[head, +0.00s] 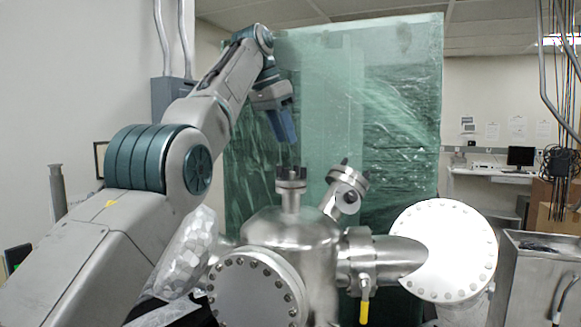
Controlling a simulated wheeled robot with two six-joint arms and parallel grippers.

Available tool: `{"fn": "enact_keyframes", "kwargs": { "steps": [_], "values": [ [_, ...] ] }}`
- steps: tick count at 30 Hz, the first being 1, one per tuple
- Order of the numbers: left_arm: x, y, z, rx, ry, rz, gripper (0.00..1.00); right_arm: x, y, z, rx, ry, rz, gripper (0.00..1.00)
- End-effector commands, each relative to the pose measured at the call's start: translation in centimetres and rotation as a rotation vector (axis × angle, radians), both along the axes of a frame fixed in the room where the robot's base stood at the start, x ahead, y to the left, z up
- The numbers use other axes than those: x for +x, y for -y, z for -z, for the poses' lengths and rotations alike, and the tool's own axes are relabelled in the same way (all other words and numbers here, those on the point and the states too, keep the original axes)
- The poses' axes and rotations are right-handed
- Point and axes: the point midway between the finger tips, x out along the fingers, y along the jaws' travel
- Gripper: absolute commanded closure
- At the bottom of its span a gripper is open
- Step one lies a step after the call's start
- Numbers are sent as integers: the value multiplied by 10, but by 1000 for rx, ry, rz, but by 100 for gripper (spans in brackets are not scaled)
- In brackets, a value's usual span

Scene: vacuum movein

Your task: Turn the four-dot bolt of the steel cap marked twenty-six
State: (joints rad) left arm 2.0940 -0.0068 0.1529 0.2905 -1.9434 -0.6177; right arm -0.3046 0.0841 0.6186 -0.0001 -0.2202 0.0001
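A steel vacuum vessel (290,232) stands at the centre front. A small upright port cap (291,183) with dark bolts tops it. A second small cap (350,178) with dark bolts sits on a tilted neck to its right. No number or dot marks are readable on either, so I cannot tell which is marked twenty-six. My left gripper (285,134) points down above the upright cap, clear of its bolts. I see its fingers edge-on, with the gap between them hidden. My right gripper is not in view.
Large bolted flanges face out at the vessel's front (252,292) and right (447,250). A valve with a yellow handle (364,307) hangs between them. A green plastic-wrapped block (400,120) stands behind. A steel cabinet (540,280) is at right.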

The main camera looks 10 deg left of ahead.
Motion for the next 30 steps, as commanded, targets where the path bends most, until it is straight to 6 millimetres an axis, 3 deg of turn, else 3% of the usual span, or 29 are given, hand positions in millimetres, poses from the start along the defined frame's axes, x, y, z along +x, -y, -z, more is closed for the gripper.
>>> {"fn": "enact_keyframes", "kwargs": {
  "steps": [3,10,21,22,27,30],
  "values": [
    [7,7,27,0,0,1,65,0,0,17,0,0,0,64],
    [18,17,64,-1,1,0,65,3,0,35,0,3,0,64],
    [22,20,71,-2,3,-1,65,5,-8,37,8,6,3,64],
    [22,20,71,-2,2,-1,67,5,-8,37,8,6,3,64],
    [22,20,71,-2,1,-1,100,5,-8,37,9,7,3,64],
    [22,20,72,-2,1,-1,100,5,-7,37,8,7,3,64]
  ]
}}
